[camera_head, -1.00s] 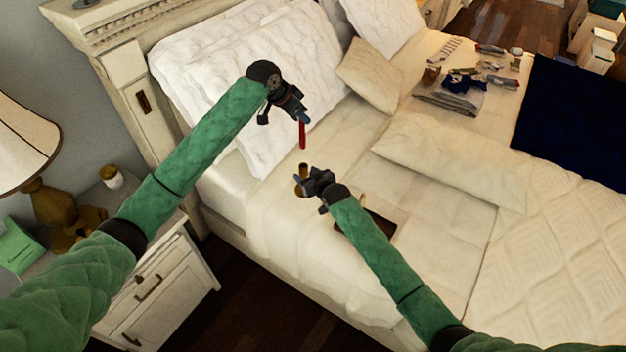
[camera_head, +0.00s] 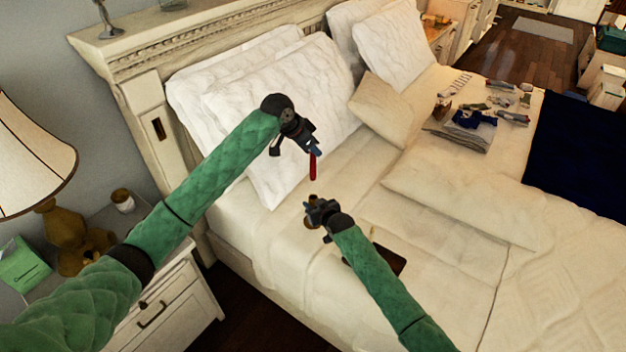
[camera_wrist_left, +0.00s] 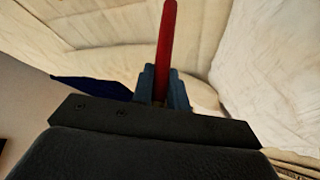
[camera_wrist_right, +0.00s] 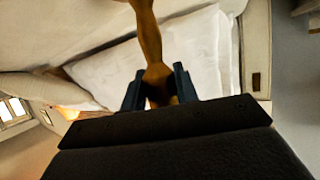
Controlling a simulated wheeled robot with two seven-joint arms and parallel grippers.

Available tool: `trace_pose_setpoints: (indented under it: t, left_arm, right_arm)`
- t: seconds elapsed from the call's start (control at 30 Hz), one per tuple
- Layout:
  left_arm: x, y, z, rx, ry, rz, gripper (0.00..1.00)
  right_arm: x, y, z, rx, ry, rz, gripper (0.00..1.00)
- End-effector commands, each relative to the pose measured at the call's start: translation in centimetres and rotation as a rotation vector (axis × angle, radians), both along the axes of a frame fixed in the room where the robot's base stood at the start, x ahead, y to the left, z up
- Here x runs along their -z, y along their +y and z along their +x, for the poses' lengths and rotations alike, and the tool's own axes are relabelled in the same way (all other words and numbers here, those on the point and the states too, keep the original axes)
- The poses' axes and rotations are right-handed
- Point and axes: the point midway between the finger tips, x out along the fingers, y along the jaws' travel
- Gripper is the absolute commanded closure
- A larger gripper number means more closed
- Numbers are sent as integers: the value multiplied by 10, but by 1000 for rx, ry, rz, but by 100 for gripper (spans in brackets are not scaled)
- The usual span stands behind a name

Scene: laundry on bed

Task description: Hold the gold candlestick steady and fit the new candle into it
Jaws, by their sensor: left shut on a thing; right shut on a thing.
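The red candle (camera_head: 313,167) hangs upright below my left gripper (camera_head: 314,150), which is shut on its upper end. It also shows in the left wrist view (camera_wrist_left: 167,45), between the blue fingertips. The gripper hides part of the candlestick's middle.
A dark flat tray or book (camera_head: 388,262) lies on the bed beside my right arm. Pillows (camera_head: 300,110) stand at the headboard, and a long cushion (camera_head: 465,210) lies to the right. Folded clothes and small items (camera_head: 465,135) lie farther back. A nightstand (camera_head: 185,300) stands at left.

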Motion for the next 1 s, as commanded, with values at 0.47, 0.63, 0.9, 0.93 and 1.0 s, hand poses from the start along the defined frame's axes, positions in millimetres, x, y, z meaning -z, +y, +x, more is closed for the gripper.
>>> trace_pose_setpoints:
  t: [0.47,0.63,0.9,0.93,1.0]
  left_arm:
    - [22,0,6,222,1,-3,100]
    - [24,0,1,356,-1,-5,100]
    - [40,0,0,414,-1,-5,100]
    - [44,0,0,413,0,-5,100]
    - [57,0,-1,411,2,-4,100]
  right_arm:
    - [0,0,0,0,0,0,98]
    - [0,0,0,0,0,0,98]
    - [0,0,0,0,0,0,98]
    - [0,0,0,0,0,0,98]
    - [0,0,0,0,0,0,98]
